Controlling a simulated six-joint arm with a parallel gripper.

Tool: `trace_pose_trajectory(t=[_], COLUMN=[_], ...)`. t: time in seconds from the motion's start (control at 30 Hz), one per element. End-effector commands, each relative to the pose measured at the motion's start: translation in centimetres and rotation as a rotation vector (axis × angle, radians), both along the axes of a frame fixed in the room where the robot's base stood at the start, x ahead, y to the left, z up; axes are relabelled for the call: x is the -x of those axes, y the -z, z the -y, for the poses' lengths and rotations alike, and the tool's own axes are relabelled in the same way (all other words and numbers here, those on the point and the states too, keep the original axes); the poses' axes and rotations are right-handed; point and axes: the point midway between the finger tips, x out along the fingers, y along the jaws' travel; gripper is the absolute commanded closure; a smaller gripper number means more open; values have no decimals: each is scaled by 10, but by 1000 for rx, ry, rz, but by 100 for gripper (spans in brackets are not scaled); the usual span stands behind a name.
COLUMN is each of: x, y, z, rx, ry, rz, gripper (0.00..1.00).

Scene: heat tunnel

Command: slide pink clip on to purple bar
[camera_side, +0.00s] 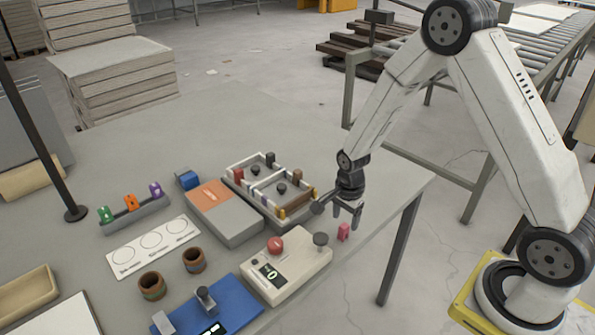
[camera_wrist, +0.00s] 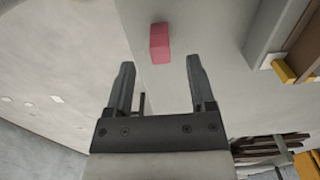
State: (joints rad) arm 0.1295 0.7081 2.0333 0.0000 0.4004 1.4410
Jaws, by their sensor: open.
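The pink clip (camera_side: 343,231) is a small block on the grey table near its right edge. In the wrist view the pink clip (camera_wrist: 160,43) lies just beyond my fingertips, roughly centred between them. My gripper (camera_side: 346,217) points down above the clip, and its fingers are apart and empty. In the wrist view my gripper (camera_wrist: 160,64) is open. A purple piece (camera_side: 155,190) stands at the right end of a low grey rack (camera_side: 136,217), far left of my gripper, next to an orange and a green piece. Whether it is the purple bar is too small to tell.
Left are an orange-topped box (camera_side: 211,197), two brown cups (camera_side: 152,285) and a blue base (camera_side: 238,300).

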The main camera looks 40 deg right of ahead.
Motion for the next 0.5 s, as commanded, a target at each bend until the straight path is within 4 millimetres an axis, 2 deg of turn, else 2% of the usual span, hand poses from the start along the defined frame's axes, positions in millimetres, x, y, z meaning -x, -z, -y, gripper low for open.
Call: trace_pose_trajectory(t=[0.27, 0.5], x=[0, 0], y=[27, 33], z=[-1, -1], rx=[-1, -1], ry=[0, 0], rz=[-2, 1], gripper=[29, 29])
